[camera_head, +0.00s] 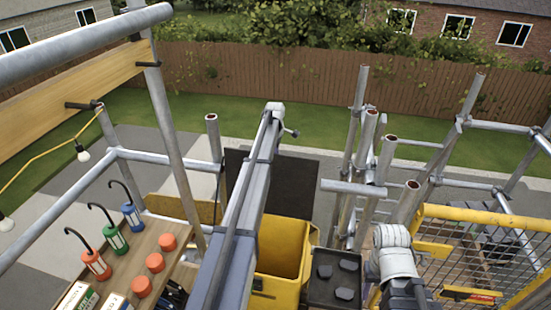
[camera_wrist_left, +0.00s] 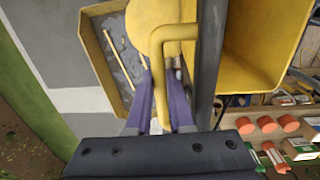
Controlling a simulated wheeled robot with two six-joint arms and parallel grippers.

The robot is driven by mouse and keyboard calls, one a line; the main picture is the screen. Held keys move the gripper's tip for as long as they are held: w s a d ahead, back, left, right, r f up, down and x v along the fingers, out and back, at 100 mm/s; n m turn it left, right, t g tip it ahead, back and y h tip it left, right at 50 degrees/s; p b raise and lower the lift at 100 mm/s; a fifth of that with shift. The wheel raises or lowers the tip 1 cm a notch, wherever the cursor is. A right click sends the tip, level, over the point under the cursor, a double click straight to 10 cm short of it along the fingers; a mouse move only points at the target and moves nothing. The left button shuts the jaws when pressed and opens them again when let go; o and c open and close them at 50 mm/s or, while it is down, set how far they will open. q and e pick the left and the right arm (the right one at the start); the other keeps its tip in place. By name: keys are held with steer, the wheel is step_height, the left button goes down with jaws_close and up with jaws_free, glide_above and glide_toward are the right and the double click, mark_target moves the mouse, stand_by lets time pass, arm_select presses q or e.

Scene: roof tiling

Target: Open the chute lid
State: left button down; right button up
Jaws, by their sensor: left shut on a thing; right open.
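The chute (camera_head: 280,262) is a yellow, open-topped box at the lower middle of the head view; its yellow inside shows in the wrist view (camera_wrist_left: 262,45). A dark panel (camera_head: 288,185), apparently the lid, stands raised at its far side. In the wrist view the lid is nearly edge-on, a dark strip (camera_wrist_left: 210,60). A bent yellow handle (camera_wrist_left: 160,58) is on its left side. My left gripper (camera_wrist_left: 165,105) is shut on this handle; in the head view my grey arm hides it. My right gripper (camera_head: 405,288) is open at the lower right, its fingers hard to make out.
A dark tray with tiles (camera_head: 335,278) sits right of the chute. A wooden shelf (camera_head: 130,255) with lamps and orange caps is at left. Scaffold tubes (camera_head: 170,120) and a yellow mesh guard (camera_head: 480,255) flank the space. A debris skip (camera_wrist_left: 95,30) lies below.

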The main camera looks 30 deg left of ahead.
arm_select(q)
steer(key=shift+w+a, duration=0.2)
steer(key=shift+w, duration=0.5)
steer(key=c, duration=1.2)
jaws_free()
steer(key=shift+c, duration=0.2)
steer(key=o, duration=0.4)
steer(key=shift+w+f, duration=0.2)
steer(key=shift+w, duration=0.05)
steer(key=shift+o, duration=0.2)
steer(key=shift+s, duration=0.1)
arm_select(e)
steer(key=shift+w+a+f, duration=0.1)
steer(key=shift+w, duration=0.25)
arm_select(q)
steer(key=shift+s, duration=0.1)
step_height(320, 180, up, 8)
steer(key=p, duration=0.8)
steer(key=shift+s, duration=0.3)
arm_select(e)
step_height(320, 180, up, 8)
arm_select(q)
steer(key=shift+f, duration=0.15)
arm_select(e)
steer(key=shift+f, duration=0.15)
arm_select(q)
steer(key=shift+d, duration=0.1)
